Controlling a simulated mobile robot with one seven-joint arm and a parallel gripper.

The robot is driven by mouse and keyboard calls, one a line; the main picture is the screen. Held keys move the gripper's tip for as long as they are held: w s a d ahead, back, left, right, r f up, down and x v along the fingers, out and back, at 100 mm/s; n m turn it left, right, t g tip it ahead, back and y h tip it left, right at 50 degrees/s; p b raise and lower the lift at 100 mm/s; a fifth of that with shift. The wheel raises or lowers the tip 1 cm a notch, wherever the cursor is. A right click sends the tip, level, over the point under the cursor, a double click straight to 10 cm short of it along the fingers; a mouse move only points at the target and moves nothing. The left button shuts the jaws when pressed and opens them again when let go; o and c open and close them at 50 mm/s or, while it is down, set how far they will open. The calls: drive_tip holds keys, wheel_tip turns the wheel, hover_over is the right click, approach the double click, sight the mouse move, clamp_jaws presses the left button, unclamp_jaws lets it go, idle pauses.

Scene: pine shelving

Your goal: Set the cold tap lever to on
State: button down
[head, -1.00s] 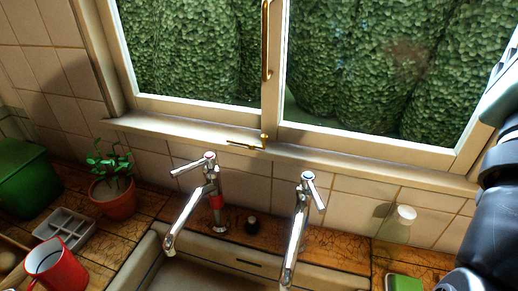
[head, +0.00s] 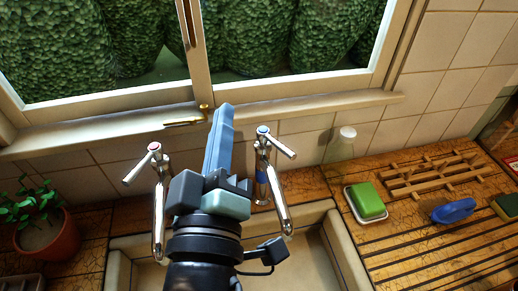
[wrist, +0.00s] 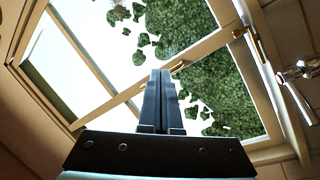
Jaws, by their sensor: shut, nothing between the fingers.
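The cold tap (head: 276,190) has a blue-marked cap and stands right of my gripper in the head view. Its lever (head: 281,146) points to the lower right, away from my gripper. The hot tap (head: 159,205), with a red-marked cap, stands to the left, its lever (head: 135,173) pointing to the lower left. My gripper (head: 224,112) is shut and empty, with its fingers raised between the two taps. In the wrist view my gripper (wrist: 158,76) points toward the window. A chrome tap part (wrist: 299,73) shows at the right edge there; its colour mark is unclear.
The window ledge (head: 330,108) and a brass latch (head: 187,121) lie behind the fingers. A clear bottle (head: 342,146), green soap (head: 366,199), wooden rack (head: 430,176) and blue brush (head: 453,211) are at right. A potted plant (head: 48,236) is at left. The sink (head: 341,243) is below.

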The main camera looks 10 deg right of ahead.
drive_tip(key=s+d+f+n+g+h, duration=0.1)
drive_tip(key=s+f+n+g, duration=0.4)
drive_tip(key=f, duration=0.7)
drive_tip(key=t+p, duration=0.1)
drive_tip(key=p, duration=0.3)
approach(284, 152)
drive_tip(key=w+a, duration=0.2)
drive_tip(key=w, duration=0.3)
drive_tip(key=shift+w+d+f+h+p, duration=0.15)
drive_tip(key=shift+w+d+p, duration=0.1)
drive_tip(key=shift+d+p, duration=0.25)
drive_tip(key=shift+w+d+f+h+p, duration=0.2)
drive_tip(key=shift+w+d+p, duration=0.1)
drive_tip(key=shift+d, duration=0.35)
drive_tip(key=shift+w+d+f, duration=0.2)
drive_tip(key=shift+d+f, duration=0.1)
drive_tip(key=shift+d, duration=0.3)
drive_tip(key=shift+w+d+r+p, duration=0.1)
drive_tip(key=shift+d+p, duration=0.25)
drive_tip(key=shift+p, duration=0.15)
drive_tip(key=shift+w+d, duration=0.1)
drive_tip(key=shift+d, duration=0.25)
drive_tip(key=shift+a, duration=0.1)
